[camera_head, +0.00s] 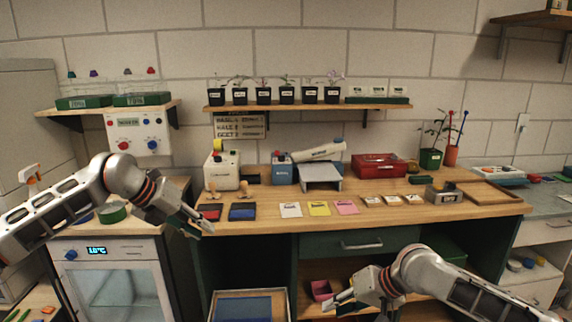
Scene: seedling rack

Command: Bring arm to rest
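My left arm comes in from the left, and its gripper (200,222) is at the front left edge of the wooden bench (262,217), close to the red ink pad (209,212). I cannot tell whether it touches the bench. Its fingers look close together and nothing shows between them. My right arm comes in from the lower right, and its gripper (338,302) is below the bench top, in front of the open lower shelf and near a pink-red box (322,290). Its fingers point left, and nothing clear shows between them.
A blue pad (242,211), coloured cards (319,208), a grey stand (320,174) and a red box (379,166) stand on the bench. Potted seedlings (286,95) line the wall shelf (300,106). A small fridge (117,280) stands left.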

